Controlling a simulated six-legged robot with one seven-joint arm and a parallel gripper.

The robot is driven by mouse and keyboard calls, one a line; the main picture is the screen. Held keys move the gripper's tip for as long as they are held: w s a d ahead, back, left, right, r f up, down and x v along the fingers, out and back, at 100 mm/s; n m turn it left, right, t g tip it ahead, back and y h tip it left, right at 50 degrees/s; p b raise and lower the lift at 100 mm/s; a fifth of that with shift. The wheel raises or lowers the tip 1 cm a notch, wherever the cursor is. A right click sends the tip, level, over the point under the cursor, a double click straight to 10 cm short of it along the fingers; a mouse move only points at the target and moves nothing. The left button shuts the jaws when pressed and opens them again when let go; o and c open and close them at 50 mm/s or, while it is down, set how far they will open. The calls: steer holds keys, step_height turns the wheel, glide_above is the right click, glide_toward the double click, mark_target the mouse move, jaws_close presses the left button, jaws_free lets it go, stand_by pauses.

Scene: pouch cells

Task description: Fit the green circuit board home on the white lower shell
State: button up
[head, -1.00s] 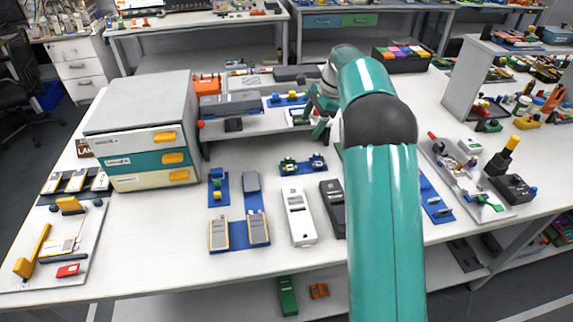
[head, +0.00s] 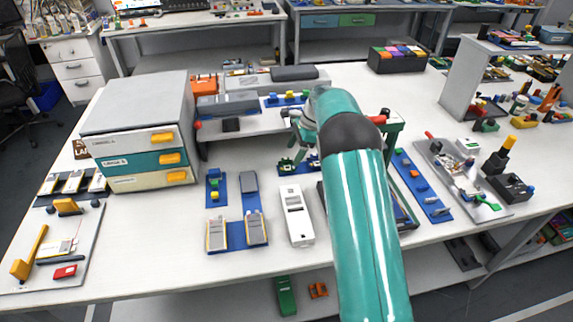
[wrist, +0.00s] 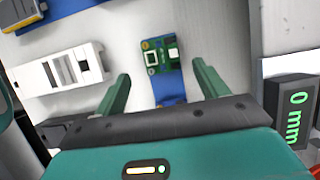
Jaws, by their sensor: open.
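The green circuit board (wrist: 163,55) lies at one end of a blue strip (wrist: 172,100) in the wrist view. It has a white-outlined square and a pale chip, and shows small in the head view (head: 286,166). My gripper (wrist: 161,82) is open, one finger on each side of the board in the picture, with nothing held. I cannot tell its height above the board. The white lower shell (head: 297,216) lies on the table in front of the strip, and at the left of the wrist view (wrist: 62,70). My gripper hides the strip's other end.
A blue tray (head: 238,242) with grey cells lies left of the shell. A raised shelf (head: 262,124) stands behind, and a drawer cabinet (head: 137,119) at left. A display reading 0 mm (wrist: 296,113) is right of my gripper. A blue strip (head: 420,184) lies at right.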

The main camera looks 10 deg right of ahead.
mark_target(286, 166)
steer(key=x, duration=0.4)
steer(key=shift+w+a+f, duration=0.15)
steer(key=c, duration=1.1)
